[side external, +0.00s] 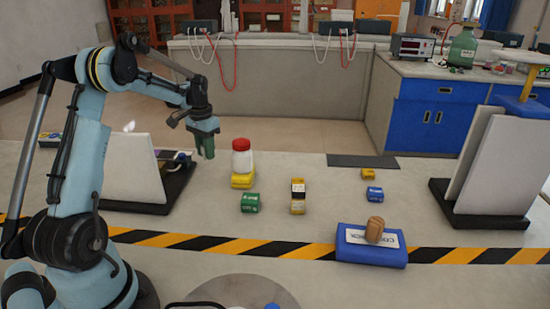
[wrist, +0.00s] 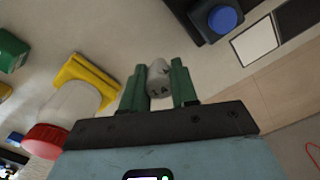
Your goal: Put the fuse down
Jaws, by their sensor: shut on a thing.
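The fuse looks like a short grey cylinder (wrist: 158,80) in the wrist view. It sits between the two green fingers of my gripper (wrist: 158,72), which is shut on it. In the side view my gripper (side external: 204,143) hangs fingers down above the table, left of the jar with the red lid. The fuse cannot be made out there, as the fingers hide it.
A white jar with a red lid (side external: 241,158) stands on a yellow block (side external: 243,181). A blue box (side external: 350,251) bears a brown object (side external: 374,230). Black-based panels (side external: 130,165) flank the table.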

